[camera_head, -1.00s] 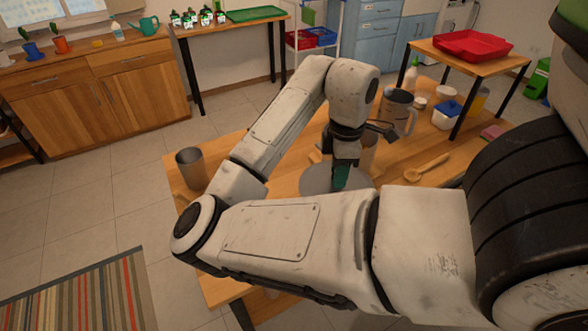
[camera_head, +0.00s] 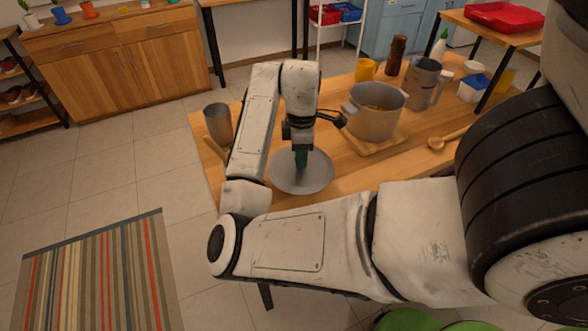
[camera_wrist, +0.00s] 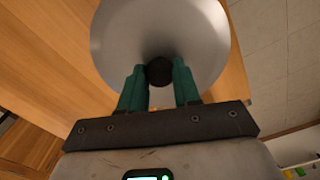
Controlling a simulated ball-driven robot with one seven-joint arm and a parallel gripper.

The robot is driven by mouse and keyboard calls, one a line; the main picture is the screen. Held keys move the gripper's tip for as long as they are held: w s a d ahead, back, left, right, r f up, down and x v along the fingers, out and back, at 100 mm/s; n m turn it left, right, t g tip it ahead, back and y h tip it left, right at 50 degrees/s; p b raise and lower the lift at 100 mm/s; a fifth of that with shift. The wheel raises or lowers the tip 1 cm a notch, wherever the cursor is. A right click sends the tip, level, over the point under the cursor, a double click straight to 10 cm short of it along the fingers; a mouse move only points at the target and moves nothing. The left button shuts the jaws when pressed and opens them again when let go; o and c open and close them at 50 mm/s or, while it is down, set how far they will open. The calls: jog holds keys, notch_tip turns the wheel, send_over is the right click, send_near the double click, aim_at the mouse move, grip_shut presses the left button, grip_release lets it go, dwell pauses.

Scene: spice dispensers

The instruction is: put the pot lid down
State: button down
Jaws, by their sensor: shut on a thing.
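The pot lid (camera_head: 314,181) is a round grey metal disc at the front left of the wooden table. In the wrist view the lid (camera_wrist: 160,22) lies just beyond my fingers, with its dark round knob (camera_wrist: 159,70) between the green fingertips. My gripper (camera_head: 301,163) points down over the lid's middle and is shut on the knob; it also shows in the wrist view (camera_wrist: 159,75). The lid looks level and low over the table; I cannot tell whether it touches the wood. The grey pot (camera_head: 374,120) stands uncovered on a wooden board to the right, with food inside.
A metal cup (camera_head: 218,124) stands left of my arm near the table's left edge.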

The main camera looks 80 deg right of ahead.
aim_at(293, 160)
jog(key=shift+w+d+f, duration=0.2)
jog(key=shift+w+f, duration=0.25)
jog(key=shift+f, duration=0.1)
jog(key=shift+w+d+f, duration=0.15)
jog(key=shift+w+f, duration=0.3)
jog(key=shift+f, duration=0.1)
jog(key=shift+w+d+f, duration=0.1)
jog(key=shift+f, duration=0.8)
jog(key=shift+w+d+f, duration=0.1)
jog(key=shift+f, duration=0.8)
jog(key=c, duration=0.8)
grip_release()
jog(key=shift+f, duration=0.1)
